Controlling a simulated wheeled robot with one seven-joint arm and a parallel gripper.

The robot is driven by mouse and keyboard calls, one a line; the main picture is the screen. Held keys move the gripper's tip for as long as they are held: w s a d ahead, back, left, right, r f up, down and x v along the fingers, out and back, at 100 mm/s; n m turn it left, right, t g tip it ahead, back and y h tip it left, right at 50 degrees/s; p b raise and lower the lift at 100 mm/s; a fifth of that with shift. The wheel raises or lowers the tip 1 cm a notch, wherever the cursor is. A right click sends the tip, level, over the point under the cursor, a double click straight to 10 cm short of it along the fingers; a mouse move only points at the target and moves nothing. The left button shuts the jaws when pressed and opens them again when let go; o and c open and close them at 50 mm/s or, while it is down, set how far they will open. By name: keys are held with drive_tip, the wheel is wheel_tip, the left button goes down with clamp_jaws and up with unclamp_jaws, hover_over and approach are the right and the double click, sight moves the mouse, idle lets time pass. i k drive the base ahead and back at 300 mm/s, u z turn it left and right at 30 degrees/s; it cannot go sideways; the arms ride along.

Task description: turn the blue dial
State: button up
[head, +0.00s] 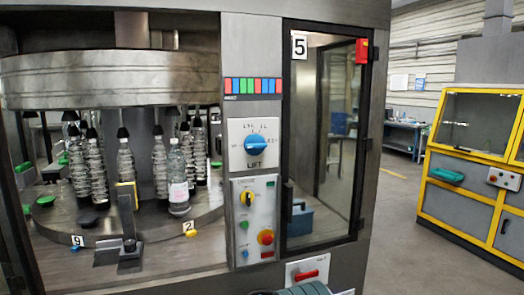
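The blue dial (257,144) is a round knob with a raised grip bar, set on a white plate (253,163) marked LIFT. It sits on the grey column in the middle of the head view, with small markings around it. The grip bar looks roughly level, but its exact setting is too small to read. Nothing touches or covers the dial. My gripper is not in view; only a ribbed grey-green part, possibly of my arm, shows at the bottom edge.
Bottles (178,180) stand on the carousel at left. A yellow-framed cabinet (470,210) is far right.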

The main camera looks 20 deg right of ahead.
sight(254, 144)
drive_tip(key=z, duration=0.55)
drive_tip(key=i, duration=1.3)
drive_tip(key=u, duration=0.05)
drive_tip(key=k, duration=1.25)
drive_tip(key=z, duration=0.15)
drive_tip(key=i, duration=0.35)
drive_tip(key=u, duration=0.15)
